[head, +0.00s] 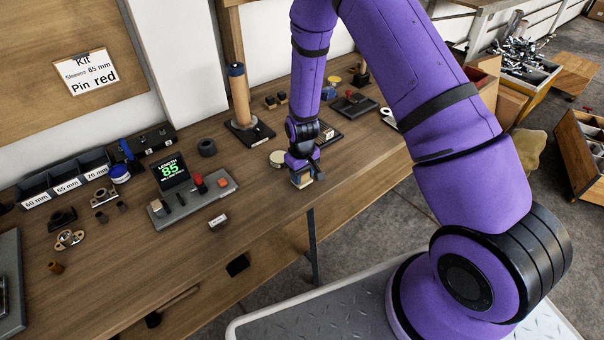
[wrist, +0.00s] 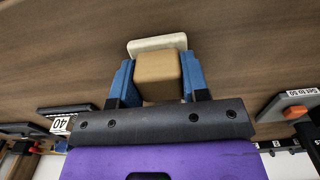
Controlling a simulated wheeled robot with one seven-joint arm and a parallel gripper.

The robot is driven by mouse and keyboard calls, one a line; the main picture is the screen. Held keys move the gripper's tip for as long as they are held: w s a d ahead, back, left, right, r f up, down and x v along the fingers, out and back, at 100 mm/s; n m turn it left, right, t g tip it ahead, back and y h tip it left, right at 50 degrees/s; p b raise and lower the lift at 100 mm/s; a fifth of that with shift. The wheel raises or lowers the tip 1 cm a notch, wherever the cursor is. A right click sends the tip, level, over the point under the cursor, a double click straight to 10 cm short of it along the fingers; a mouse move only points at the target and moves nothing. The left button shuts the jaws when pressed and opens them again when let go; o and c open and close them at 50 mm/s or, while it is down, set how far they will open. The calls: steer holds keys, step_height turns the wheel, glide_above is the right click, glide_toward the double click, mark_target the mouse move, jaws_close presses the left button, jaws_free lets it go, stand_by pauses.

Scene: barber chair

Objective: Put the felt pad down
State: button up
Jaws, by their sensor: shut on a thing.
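My gripper (head: 303,176) is at the front edge of the wooden bench, right of the middle of the head view. In the wrist view its two blue fingers (wrist: 157,80) are shut on the sides of a tan block with a cream layer at its far end, which I take as the felt pad (wrist: 157,68). In the head view the pad shows only as a small pale piece under the fingers. I cannot tell whether it touches the bench or hangs just above it.
A round cream-topped disc (head: 278,158) lies just left of my gripper. A grey fixture (head: 193,199) with a display reading 85 (head: 170,170) stands farther left, with a small white label block (head: 218,222) before it. Bare bench (head: 262,205) lies between.

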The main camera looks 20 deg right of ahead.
steer(key=shift+f, duration=0.1)
steer(key=o, duration=1)
steer(key=shift+o, duration=0.2)
steer(key=s+d+r+m+t, duration=0.1)
steer(key=s+r, duration=0.2)
steer(key=r, duration=0.9)
steer(key=s+d+r+t, duration=0.1)
steer(key=s+d+r, duration=0.15)
steer(key=r, duration=1.05)
steer(key=s+r+m+t, duration=0.1)
steer(key=s+r, duration=0.3)
steer(key=r, duration=0.8)
steer(key=s+d+r+t, duration=0.1)
steer(key=s+r, duration=0.4)
steer(key=s, duration=0.5)
steer(key=s+d+r+m+t, duration=0.1)
steer(key=s+d+r, duration=0.1)
steer(key=s+r, duration=0.4)
steer(key=s, duration=0.3)
steer(key=shift+s+d+m, duration=0.2)
steer(key=shift+s+m, duration=0.1)
steer(key=shift+s, duration=0.1)
